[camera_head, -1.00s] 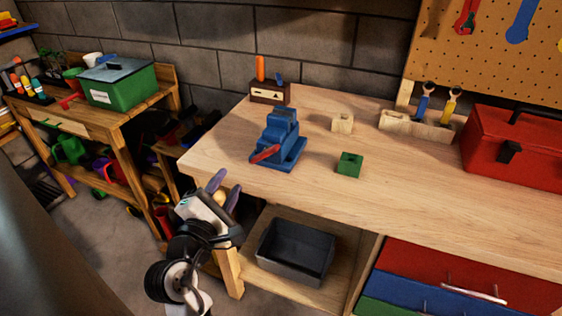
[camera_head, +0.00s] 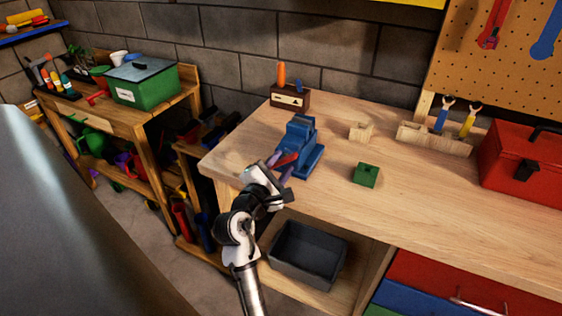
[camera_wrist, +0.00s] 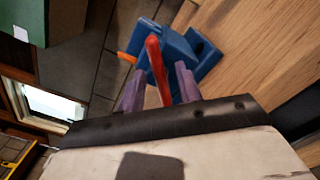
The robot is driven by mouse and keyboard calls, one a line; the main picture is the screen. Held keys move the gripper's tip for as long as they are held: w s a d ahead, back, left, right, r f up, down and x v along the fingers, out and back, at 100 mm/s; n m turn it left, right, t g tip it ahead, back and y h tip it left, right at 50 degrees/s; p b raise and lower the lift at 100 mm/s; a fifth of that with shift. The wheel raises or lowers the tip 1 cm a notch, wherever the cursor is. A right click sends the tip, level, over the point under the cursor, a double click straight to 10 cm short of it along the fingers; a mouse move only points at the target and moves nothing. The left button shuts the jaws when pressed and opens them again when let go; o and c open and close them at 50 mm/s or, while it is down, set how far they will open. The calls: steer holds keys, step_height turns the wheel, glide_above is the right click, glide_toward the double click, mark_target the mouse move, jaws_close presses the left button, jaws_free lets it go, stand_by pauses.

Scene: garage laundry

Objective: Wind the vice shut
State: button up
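The blue vice (camera_head: 302,140) stands on the wooden workbench (camera_head: 325,200) near its left end. Its red handle (camera_head: 287,160) sticks out at the front, and the handle also shows in the wrist view (camera_wrist: 156,62). My gripper (camera_head: 281,166) is at the front of the vice, over the bench's edge. In the wrist view, its two purple fingers stand apart, one on each side of the red handle, with gaps visible beside it. The vice body (camera_wrist: 177,48) lies beyond the fingertips. The vice's jaws are too small to judge.
A green block (camera_head: 366,174) and a pale wooden block (camera_head: 361,131) stand right of the vice. A small box (camera_head: 290,99) is behind it. A red toolbox (camera_head: 520,165) stands at the right. A dark bin (camera_head: 308,254) sits below the bench top.

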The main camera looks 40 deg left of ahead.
steer(key=shift+w, duration=0.25)
jaws_close()
